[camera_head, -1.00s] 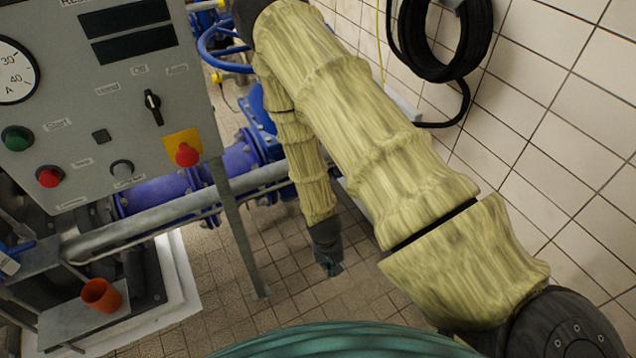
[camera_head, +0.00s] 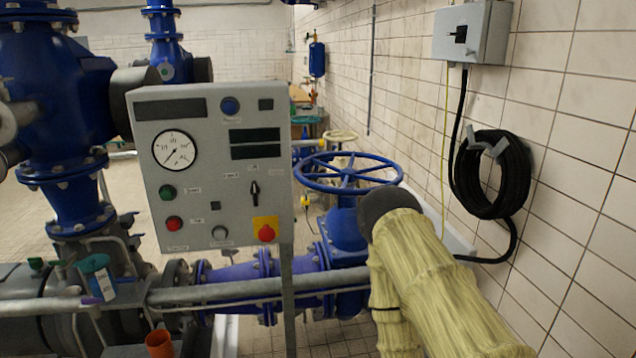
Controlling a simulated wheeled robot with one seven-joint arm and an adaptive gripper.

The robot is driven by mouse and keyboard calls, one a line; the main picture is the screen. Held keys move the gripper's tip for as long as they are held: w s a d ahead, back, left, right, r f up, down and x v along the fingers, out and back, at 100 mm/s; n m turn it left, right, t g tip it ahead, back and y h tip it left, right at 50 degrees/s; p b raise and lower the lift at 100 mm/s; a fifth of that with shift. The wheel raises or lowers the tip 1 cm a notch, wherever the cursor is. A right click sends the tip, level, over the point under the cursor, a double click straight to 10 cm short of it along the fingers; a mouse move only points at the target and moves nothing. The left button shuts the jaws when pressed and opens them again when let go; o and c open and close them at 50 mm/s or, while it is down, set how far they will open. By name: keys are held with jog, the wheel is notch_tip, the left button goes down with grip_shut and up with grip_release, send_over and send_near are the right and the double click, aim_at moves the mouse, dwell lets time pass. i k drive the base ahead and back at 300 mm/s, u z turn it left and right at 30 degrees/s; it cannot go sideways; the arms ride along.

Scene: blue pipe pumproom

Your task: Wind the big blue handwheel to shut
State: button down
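The big blue handwheel (camera_head: 347,173) is in the middle of the head view, right of the control panel. It lies roughly level on top of a blue valve (camera_head: 345,228), and its spokes and far rim show. My arm in its pale yellow sleeve comes up from the lower right, its dark upper joint just right of the valve and below the wheel's right rim. My gripper is not in view, so its hold and its distance from the wheel cannot be seen.
A grey control panel (camera_head: 212,180) on a post stands left of the wheel. A coiled black hose (camera_head: 492,175) and a grey switch box (camera_head: 473,32) are on the tiled wall at right. Blue pipes fill the left. An orange cup (camera_head: 160,343) is at lower left.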

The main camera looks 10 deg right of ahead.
aim_at(347, 175)
jog(key=z, duration=0.6)
jog(key=i, duration=1.1)
jog(key=u, duration=0.15)
